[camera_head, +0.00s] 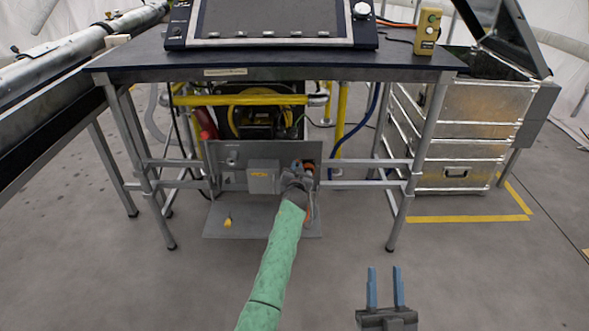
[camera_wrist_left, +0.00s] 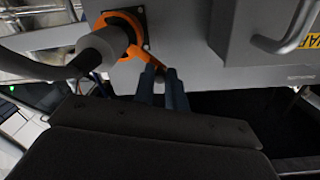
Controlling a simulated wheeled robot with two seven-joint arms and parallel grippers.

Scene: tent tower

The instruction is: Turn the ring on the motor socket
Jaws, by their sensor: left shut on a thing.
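The orange ring (camera_wrist_left: 125,50) sits around the motor socket (camera_wrist_left: 137,14) on the grey panel, with a pale grey plug (camera_wrist_left: 98,46) in it. The ring's orange lever reaches down to the right, between my left gripper's fingers (camera_wrist_left: 160,84). My left gripper (camera_head: 307,186) is shut on this lever at the panel; the contact is partly hidden. In the head view the ring (camera_head: 309,167) shows as a small orange patch, mostly covered by my gripper. My right gripper (camera_head: 384,272) is open and empty, low in front of the table.
The panel (camera_head: 235,180) with a grey box (camera_head: 263,177) stands under a dark table (camera_head: 300,62) with metal legs. A yellow frame (camera_head: 240,100) and reel are behind it. Metal cases (camera_head: 455,150) stand at the right. The floor around my right gripper is clear.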

